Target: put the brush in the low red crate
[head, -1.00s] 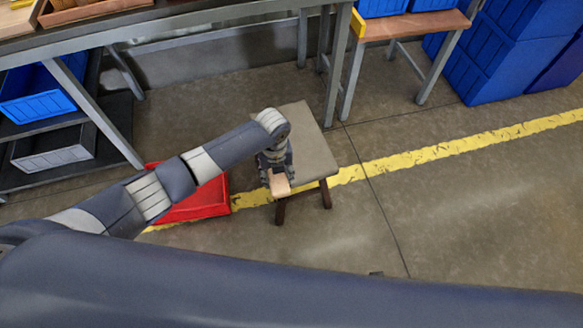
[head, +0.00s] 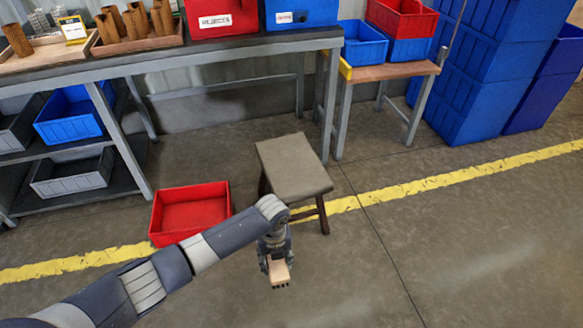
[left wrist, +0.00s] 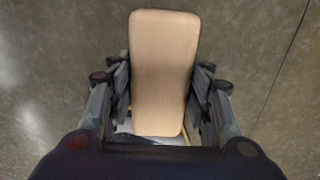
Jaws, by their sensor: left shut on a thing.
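The brush (head: 279,270) has a pale wooden back and dark bristles at its lower end in the head view. My left gripper (head: 276,262) is shut on it and holds it over the floor, in front of the stool. In the left wrist view the brush (left wrist: 163,70) stands between the two fingers of the left gripper (left wrist: 162,95). The low red crate (head: 195,212) sits on the floor to the left of the stool, and its visible inside is empty. The gripper and brush are to the right of the crate and nearer to me. My right gripper is not in view.
A grey-topped stool (head: 294,168) stands right of the crate. A workbench (head: 215,60) with brown cartridges and bins is behind. Blue crates (head: 490,70) are stacked at the back right. The floor (head: 440,240) at the right is clear.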

